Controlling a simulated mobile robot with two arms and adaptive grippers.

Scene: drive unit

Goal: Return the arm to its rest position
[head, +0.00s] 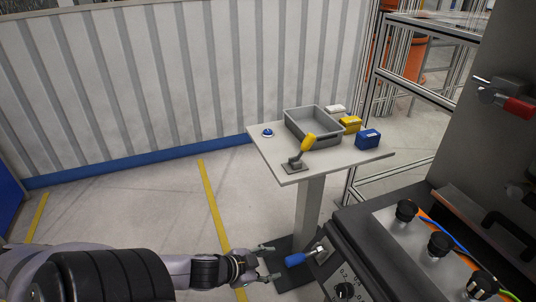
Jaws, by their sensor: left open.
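My left arm (110,272) reaches in from the lower left, low and nearly level. My left gripper (272,262) is open at its end, with its fingers pointing right. Nothing shows between the fingers. A blue-handled lever (295,259) on the dark control unit (350,250) is just to the right of the fingertips; a small gap seems to separate them. My right gripper is not in view.
A small pedestal table (345,158) holds a grey bin (312,128), a yellow-handled lever (304,150), a blue box (368,139), a yellow box (350,124) and a blue button (267,132). Black knobs (440,243) stand at right. Floor (120,210) at left is clear.

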